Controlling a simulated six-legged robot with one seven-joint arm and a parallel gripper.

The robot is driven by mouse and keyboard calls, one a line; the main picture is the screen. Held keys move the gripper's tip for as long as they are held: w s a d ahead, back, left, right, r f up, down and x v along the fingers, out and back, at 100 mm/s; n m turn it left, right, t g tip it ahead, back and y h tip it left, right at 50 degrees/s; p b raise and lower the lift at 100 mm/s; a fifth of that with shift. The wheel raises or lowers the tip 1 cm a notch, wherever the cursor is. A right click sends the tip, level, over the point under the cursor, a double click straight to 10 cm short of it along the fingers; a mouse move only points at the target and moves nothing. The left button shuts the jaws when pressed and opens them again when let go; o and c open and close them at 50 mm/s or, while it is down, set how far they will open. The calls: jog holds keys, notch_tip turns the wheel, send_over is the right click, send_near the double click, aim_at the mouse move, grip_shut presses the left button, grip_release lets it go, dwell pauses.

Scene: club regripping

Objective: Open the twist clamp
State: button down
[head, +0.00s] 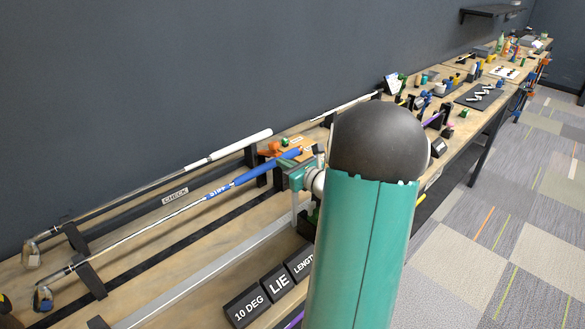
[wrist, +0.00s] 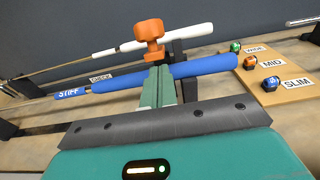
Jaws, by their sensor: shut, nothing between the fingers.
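The twist clamp shows as an orange knob (wrist: 149,36) on a stem in the wrist view, upright just beyond my fingertips. Orange also shows at the clamp (head: 271,149) in the head view, partly hidden. A club with a blue grip (wrist: 205,69) marked STIFF lies across the wrist view; the grip (head: 262,168) also shows in the head view. My gripper (wrist: 160,72) is shut and empty, its green fingers together in front of the blue grip, below the knob. Whether the fingertips touch the knob or grip cannot be told.
A white-gripped club (head: 230,150) lies behind, near the wall. A wooden board (wrist: 270,75) with coloured knobs labelled WIDE, MID and SLIM stands at right. Black blocks labelled 10 DEG, LIE and LENGTH (head: 277,282) sit at the bench front. My arm hides part of the bench.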

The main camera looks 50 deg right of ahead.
aim_at(275, 143)
jog(key=shift+w+r, duration=0.1)
jog(key=shift+r, duration=0.05)
dwell(0.3)
jog(key=shift+r+g, duration=0.25)
jog(key=shift+g, duration=0.05)
jog(key=shift+r, duration=0.1)
jog(key=shift+w+r+g, duration=0.25)
jog(key=shift+r+g, duration=0.4)
jog(key=shift+w+r+g, duration=0.2)
jog(key=shift+r+g, duration=0.4)
jog(key=shift+g, duration=0.05)
jog(key=r+g, duration=0.1)
jog(key=w+r+g, duration=0.1)
jog(key=shift+w+d+g+y, duration=0.1)
jog(key=shift+w+g+y, duration=0.05)
jog(key=shift+g+y, duration=0.15)
jog(key=shift+w+d+r, duration=0.1)
jog(key=shift+w+r, duration=0.7)
jog(key=shift+r, duration=0.1)
